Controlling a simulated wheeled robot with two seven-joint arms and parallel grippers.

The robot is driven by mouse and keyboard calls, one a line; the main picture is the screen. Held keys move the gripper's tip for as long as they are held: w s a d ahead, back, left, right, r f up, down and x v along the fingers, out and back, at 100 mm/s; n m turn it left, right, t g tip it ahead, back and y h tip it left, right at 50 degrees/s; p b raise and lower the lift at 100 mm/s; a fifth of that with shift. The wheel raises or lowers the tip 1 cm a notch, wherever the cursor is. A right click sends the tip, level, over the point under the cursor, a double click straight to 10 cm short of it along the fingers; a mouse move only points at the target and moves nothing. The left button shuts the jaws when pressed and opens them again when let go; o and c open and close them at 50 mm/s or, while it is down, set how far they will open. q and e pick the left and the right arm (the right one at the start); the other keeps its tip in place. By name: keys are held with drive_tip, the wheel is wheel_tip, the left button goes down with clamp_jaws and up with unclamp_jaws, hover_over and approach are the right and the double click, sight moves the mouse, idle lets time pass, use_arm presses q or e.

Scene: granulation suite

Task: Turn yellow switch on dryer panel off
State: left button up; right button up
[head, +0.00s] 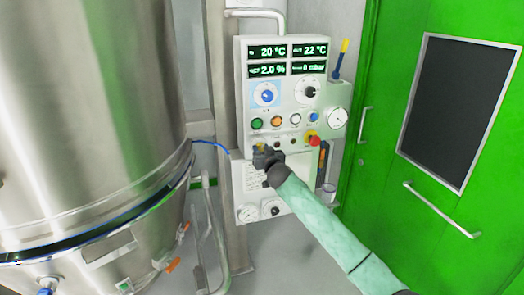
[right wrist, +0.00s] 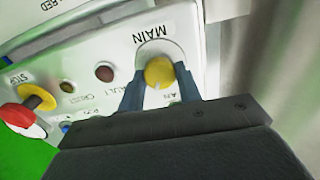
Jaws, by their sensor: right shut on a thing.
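The dryer panel (head: 285,75) is a white box on a post, with lit displays at its top. The yellow switch (right wrist: 158,73) is a round knob under the label MAIN in the right wrist view. In the head view the switch shows only as a bit of yellow (head: 260,147) above my gripper. My right gripper (head: 266,157) is at the lower left of the panel. In the right wrist view its two fingers (right wrist: 158,88) are on either side of the yellow knob, shut on it. My left gripper is in neither view.
A red emergency stop button (head: 313,139) on a yellow base sits right of the switch. Green, orange, white and blue buttons (head: 276,121) and two dials are above it. A large steel vessel (head: 90,120) stands at left. A green door (head: 450,120) is at right.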

drive_tip(key=shift+n, duration=0.3)
drive_tip(key=n, duration=0.2)
drive_tip(key=shift+n, duration=2.2)
drive_tip(key=n, duration=0.3)
drive_tip(key=shift+n, duration=0.9)
drive_tip(key=o, duration=1)
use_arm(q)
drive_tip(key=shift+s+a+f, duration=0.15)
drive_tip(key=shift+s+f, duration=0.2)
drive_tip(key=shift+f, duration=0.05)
